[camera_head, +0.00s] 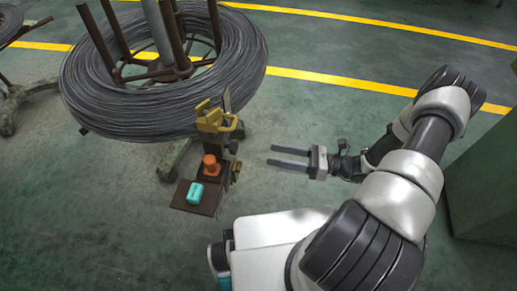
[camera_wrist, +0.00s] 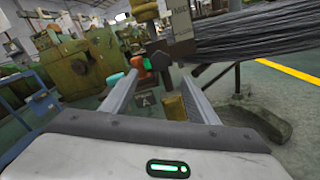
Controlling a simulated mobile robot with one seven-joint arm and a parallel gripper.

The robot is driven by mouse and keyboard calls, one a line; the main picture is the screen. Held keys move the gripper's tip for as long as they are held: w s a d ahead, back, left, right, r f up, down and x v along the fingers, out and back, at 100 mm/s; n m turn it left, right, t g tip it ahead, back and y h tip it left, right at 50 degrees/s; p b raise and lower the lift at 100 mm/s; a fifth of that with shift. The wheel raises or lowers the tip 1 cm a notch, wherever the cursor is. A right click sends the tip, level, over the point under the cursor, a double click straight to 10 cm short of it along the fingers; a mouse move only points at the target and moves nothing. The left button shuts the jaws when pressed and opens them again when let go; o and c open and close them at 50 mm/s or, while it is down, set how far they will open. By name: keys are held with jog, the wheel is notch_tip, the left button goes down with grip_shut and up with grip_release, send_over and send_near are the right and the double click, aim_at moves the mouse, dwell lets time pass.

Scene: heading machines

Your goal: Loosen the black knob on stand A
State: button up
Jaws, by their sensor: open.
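Stand A (camera_head: 217,170) is a dark post with yellow fittings (camera_head: 215,120) on top and a low brown shelf.
A large coil of dark wire (camera_head: 100,105) on a rack stands behind the stand. A green cabinet (camera_head: 485,185) is at right. Floor right of the stand is clear.

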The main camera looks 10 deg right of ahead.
jog(key=v, duration=0.5)
dwell(0.5)
